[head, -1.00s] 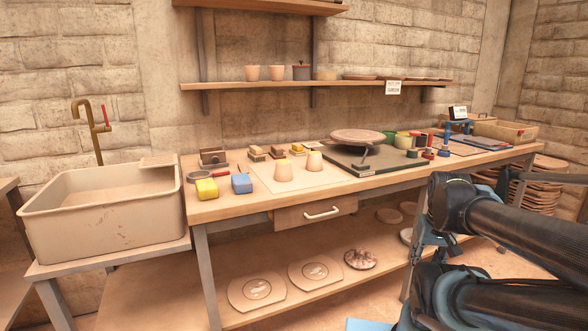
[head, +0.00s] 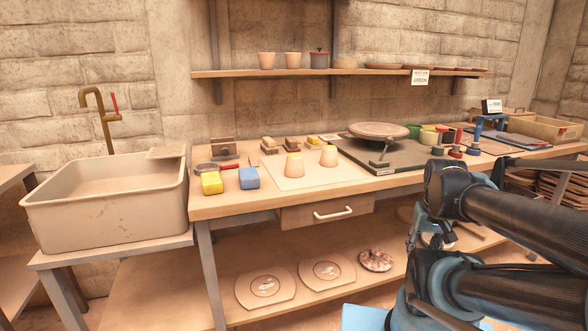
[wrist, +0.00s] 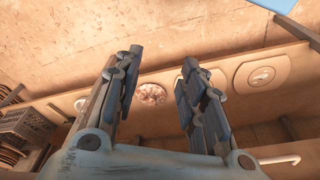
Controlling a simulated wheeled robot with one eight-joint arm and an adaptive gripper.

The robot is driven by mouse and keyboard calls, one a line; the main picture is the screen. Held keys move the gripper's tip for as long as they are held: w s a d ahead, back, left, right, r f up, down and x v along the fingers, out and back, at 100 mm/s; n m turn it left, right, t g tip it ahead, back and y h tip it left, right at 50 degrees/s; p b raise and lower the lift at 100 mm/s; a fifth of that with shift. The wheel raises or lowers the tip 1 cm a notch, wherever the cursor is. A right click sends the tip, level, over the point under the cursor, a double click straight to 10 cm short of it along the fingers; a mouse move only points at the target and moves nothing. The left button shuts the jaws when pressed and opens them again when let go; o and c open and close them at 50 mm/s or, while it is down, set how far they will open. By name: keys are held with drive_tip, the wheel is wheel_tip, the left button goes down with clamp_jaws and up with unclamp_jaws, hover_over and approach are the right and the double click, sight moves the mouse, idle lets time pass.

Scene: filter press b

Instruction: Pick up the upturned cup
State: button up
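I cannot tell which one the task means. My gripper (wrist: 162,57) is open and empty in the wrist view, its fingers spread apart over the lower shelf area and floor. In the head view it is low at the right, well away from the cups and partly hidden by my arm.
A yellow block (head: 211,183) and blue block (head: 249,178) lie left of the mat. A turntable disc (head: 379,131) stands to its right. The sink (head: 105,205) is at left; a shelf (head: 300,73) hangs above. A drawer handle (head: 333,213) juts from the bench front.

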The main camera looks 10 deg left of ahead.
drive_tip(key=o, duration=0.7)
drive_tip(key=shift+a+r+n, duration=0.2)
drive_tip(key=shift+r, duration=0.4)
drive_tip(key=shift+a+r+n, duration=0.2)
drive_tip(key=shift+r, duration=0.4)
wheel_tip(320, 180, up, 27)
drive_tip(key=n+g+y, duration=0.3)
drive_tip(key=n, duration=1.6)
hover_over(299, 156)
drive_tip(key=d, duration=0.4)
drive_tip(key=x, duration=0.7)
drive_tip(key=w+x, duration=0.1)
drive_tip(key=x, duration=0.3)
drive_tip(key=shift+w+a+f, duration=0.1)
drive_tip(key=shift+a+f, duration=0.1)
drive_tip(key=shift+a, duration=0.2)
drive_tip(key=shift+w+a+x, duration=0.15)
drive_tip(key=shift+a+x, duration=0.05)
drive_tip(key=shift+x, duration=1.1)
drive_tip(key=shift+w+a+x, duration=0.15)
drive_tip(key=shift+x, duration=1.15)
